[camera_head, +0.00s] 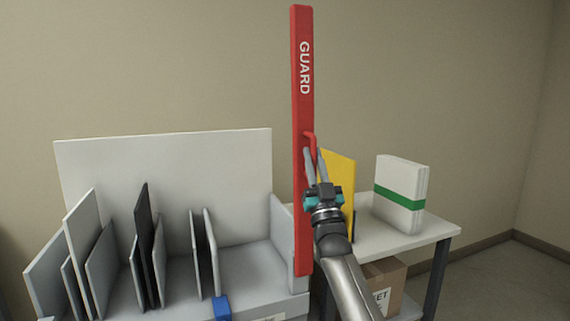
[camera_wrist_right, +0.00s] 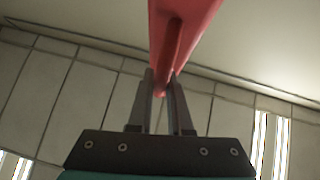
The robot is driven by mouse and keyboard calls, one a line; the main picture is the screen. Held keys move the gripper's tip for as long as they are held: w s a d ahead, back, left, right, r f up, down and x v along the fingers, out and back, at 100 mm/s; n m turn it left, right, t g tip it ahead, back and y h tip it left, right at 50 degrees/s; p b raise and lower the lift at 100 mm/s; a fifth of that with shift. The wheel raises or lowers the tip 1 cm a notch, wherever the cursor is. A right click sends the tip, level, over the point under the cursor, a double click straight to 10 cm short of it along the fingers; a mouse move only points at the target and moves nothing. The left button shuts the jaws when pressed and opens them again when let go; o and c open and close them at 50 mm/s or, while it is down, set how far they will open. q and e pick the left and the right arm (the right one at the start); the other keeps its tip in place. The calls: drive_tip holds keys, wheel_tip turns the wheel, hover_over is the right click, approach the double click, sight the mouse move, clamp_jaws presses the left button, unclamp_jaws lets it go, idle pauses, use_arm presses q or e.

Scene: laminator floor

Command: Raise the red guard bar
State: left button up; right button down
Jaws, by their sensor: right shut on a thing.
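The red guard bar (camera_head: 303,110) with the white word GUARD stands upright, close to vertical, in the head view. A red handle (camera_head: 312,138) sticks out from its right side around the middle. My right gripper (camera_head: 312,160) is at this handle, shut on it. In the right wrist view the red bar (camera_wrist_right: 188,25) comes in from the top and its handle (camera_wrist_right: 172,60) runs down between the two fingers of my right gripper (camera_wrist_right: 165,85). My left gripper is not in view.
A grey rack (camera_head: 255,265) with several upright panels stands at the left, with a blue block (camera_head: 222,306) at its front. At the right, a white table (camera_head: 430,233) bears a green-banded white stack (camera_head: 400,195) and a yellow panel (camera_head: 338,180). A cardboard box (camera_head: 385,280) sits below.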

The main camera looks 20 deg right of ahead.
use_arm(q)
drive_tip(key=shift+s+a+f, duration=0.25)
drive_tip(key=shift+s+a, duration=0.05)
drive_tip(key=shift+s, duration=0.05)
use_arm(e)
drive_tip(key=shift+d+m+g+h, duration=0.4)
drive_tip(key=shift+d+m+h, duration=1.3)
drive_tip(key=shift+d, duration=0.55)
drive_tip(key=c, duration=0.9)
unclamp_jaws()
drive_tip(key=shift+d+f, duration=0.1)
drive_tip(key=shift+o, duration=0.2)
drive_tip(key=shift+f, duration=0.1)
use_arm(q)
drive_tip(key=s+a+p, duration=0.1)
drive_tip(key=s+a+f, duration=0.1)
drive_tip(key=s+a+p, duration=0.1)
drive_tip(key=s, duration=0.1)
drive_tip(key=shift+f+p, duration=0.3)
drive_tip(key=shift+p, duration=0.05)
use_arm(e)
drive_tip(key=v, duration=1.5)
drive_tip(key=shift+s, duration=0.15)
